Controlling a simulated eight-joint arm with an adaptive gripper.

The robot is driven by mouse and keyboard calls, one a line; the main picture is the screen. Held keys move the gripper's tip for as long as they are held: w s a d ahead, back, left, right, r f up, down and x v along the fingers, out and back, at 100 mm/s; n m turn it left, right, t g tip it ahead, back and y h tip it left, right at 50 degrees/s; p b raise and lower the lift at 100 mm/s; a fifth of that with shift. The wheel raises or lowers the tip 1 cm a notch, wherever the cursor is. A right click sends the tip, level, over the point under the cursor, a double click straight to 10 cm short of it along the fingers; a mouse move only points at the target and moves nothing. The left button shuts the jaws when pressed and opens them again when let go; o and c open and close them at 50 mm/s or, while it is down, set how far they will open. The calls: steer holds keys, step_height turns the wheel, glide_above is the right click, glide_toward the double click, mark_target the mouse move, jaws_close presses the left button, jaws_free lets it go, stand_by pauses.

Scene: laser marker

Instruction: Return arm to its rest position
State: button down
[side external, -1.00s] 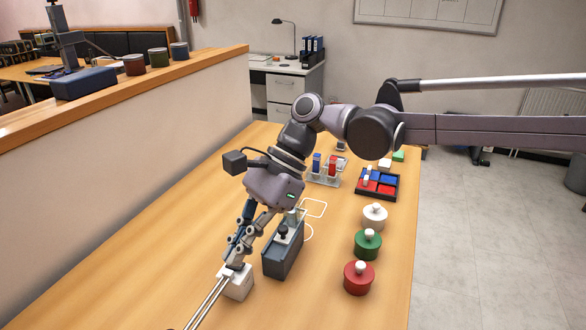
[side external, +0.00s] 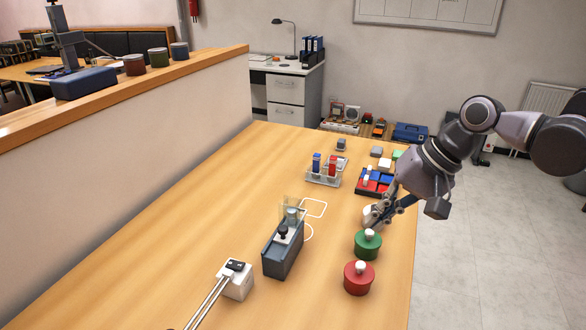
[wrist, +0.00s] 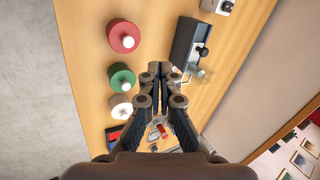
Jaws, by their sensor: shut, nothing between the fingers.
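My gripper (side external: 372,224) is at the right edge of the table in the side external view, in front of the white round pot (side external: 368,213), which it partly hides. In the wrist view my gripper (wrist: 160,70) has its fingertips close together with nothing between them. The dark laser marker (side external: 283,250) stands mid-table, apart from my gripper. It also shows in the wrist view (wrist: 187,42). A white block with a black top (side external: 238,282) stands at the front left with rods running from it.
Green (side external: 367,245) and red (side external: 359,278) knobbed pots stand near my gripper. A tray of red and blue pieces (side external: 372,180) and a clear rack (side external: 324,178) stand behind. The left part of the table is bare. A partition (side external: 130,150) borders it.

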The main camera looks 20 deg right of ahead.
steer(key=s+d+f+n+t+h, duration=0.1)
steer(key=s+d+f+n+h, duration=0.1)
steer(key=d, duration=0.5)
steer(key=s+d+f+n+t+h, duration=0.2)
steer(key=s+d+f+n, duration=0.2)
steer(key=d, duration=0.4)
steer(key=shift+s+d+n, duration=0.25)
steer(key=shift+s+n, duration=0.25)
steer(key=shift+s, duration=0.4)
